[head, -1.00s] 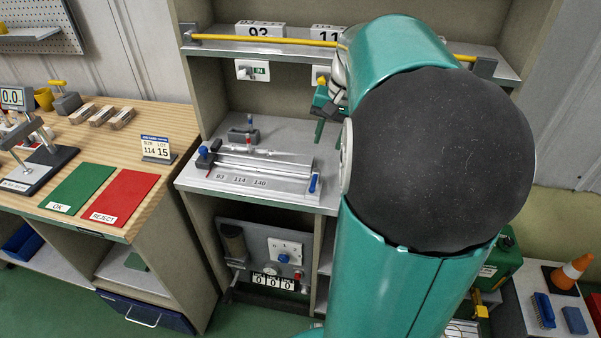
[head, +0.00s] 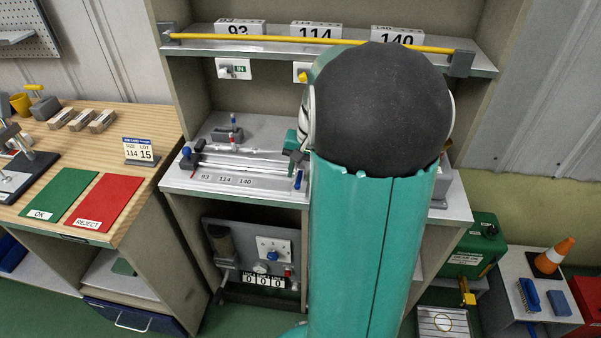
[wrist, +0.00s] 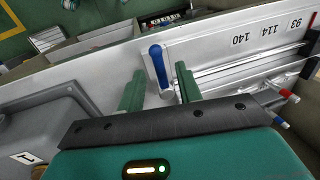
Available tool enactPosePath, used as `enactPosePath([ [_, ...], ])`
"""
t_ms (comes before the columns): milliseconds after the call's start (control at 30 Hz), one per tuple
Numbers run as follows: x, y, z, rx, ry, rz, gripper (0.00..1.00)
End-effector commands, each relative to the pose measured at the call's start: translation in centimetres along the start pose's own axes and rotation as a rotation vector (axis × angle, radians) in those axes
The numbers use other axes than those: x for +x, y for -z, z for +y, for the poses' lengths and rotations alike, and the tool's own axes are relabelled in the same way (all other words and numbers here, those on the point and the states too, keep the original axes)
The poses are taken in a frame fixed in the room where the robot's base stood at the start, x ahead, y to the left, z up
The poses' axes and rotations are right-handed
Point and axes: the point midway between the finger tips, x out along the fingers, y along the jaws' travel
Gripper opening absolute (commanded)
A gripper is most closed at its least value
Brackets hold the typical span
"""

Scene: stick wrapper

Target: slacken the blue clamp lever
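The blue clamp lever (head: 298,180) stands at the right end of the silver slide fixture (head: 225,180), beyond the 140 mark. In the wrist view the blue lever (wrist: 158,65) lies between the two green fingers of my gripper (wrist: 159,70). A gap shows on each side of the lever, so the gripper is open around or above it; the exact height is unclear. In the head view my gripper (head: 294,150) is just above the lever, partly hidden by my arm.
A second blue knob (head: 186,152) sits at the fixture's left end. Red and blue tipped valves (wrist: 285,95) are nearby in the wrist view. A yellow bar (head: 270,38) runs along the shelf above. A grey tray-like part (wrist: 40,125) lies across from the fixture.

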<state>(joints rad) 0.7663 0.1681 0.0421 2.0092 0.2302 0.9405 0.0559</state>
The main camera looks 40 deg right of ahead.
Motion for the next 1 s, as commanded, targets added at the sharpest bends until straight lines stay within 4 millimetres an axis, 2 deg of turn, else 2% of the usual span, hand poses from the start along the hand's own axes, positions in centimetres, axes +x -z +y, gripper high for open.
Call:
enactPosePath([
  [133, 0.97, -0.02, -0.02, 0.000, 0.000, 0.000, 0.35],
  [367, 1.06, 0.00, -0.02, 0.000, 0.000, 0.001, 0.35],
  [400, 1.06, 0.00, -0.02, 0.000, 0.000, 0.001, 0.33],
  [567, 1.04, 0.00, -0.02, 0.000, 0.000, 0.001, 0.02],
  [600, 1.04, 0.00, -0.02, 0.000, 0.000, 0.001, 0.00],
  [1000, 0.98, 0.03, 0.12, -0.027, 0.000, -0.005, 0.00],
])
